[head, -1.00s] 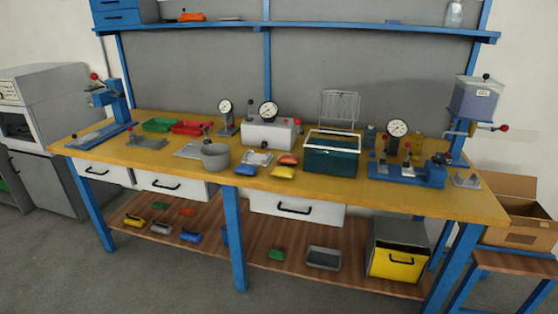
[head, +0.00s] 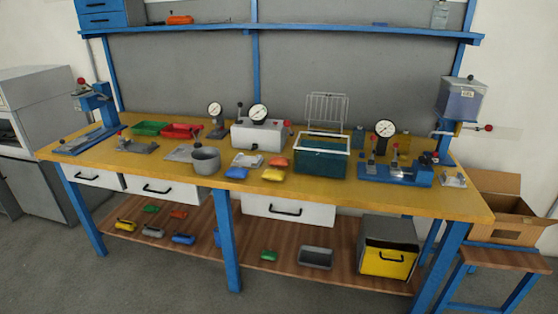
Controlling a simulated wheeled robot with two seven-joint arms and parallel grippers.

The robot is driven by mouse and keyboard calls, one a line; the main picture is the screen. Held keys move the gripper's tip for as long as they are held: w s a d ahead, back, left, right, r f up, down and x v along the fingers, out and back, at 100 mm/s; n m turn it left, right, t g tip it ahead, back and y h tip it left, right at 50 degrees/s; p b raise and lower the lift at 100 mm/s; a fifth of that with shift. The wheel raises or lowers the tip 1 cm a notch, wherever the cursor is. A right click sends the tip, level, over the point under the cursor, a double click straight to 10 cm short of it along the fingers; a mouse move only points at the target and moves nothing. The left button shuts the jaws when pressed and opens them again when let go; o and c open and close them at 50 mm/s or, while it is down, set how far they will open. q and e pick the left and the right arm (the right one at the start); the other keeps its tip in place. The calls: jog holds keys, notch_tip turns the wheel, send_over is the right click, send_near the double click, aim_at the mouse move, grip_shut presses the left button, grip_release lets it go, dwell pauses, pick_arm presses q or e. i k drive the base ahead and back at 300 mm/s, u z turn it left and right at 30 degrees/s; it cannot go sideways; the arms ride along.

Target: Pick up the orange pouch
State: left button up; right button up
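A small orange pouch (head: 278,162) lies on the yellow bench top, in the middle of the bench. It lies just behind a yellow pouch (head: 273,174) and to the right of a blue pouch (head: 236,173). The teal tank (head: 319,162) stands close to its right. Neither of my grippers shows in the head view.
A grey pot (head: 205,161) and a white box with a dial (head: 257,135) stand near the pouches. Blue clamp fixtures (head: 395,174) stand at the right. Below are a drawer (head: 288,209) and a lower shelf (head: 200,250). Open floor lies in front; a stool (head: 505,258) is at the right.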

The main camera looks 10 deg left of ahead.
aim_at(280, 162)
jog(key=z, duration=0.45)
jog(key=i, duration=0.75)
jog(key=z, duration=0.25)
